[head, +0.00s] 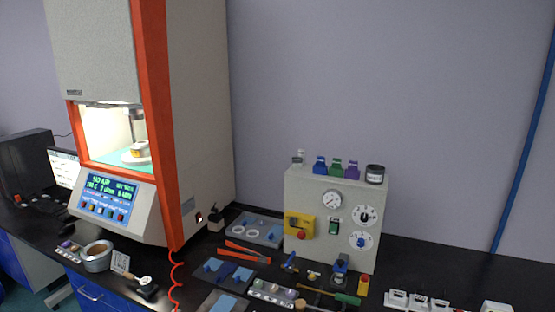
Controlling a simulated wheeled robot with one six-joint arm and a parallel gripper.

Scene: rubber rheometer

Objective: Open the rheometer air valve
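The rheometer (190,110) is a tall grey cabinet with orange-red edges at the left of the bench. Its lit chamber (118,135) is open at the front, and its display (108,186) seems to read "NO AIR". A red coiled hose (175,280) hangs below its front right edge. A small blue-handled fitting (289,261), possibly the air valve, is at the foot of the grey control box (300,190); its handle position is too small to tell. My gripper is not in view.
The control box carries a gauge (331,199), dials and a yellow switch with a red button (300,226). Orange-handled tongs (246,250), trays and small tools crowd the black bench before it. White holders (415,301) stand at the right; the bench behind them is clear.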

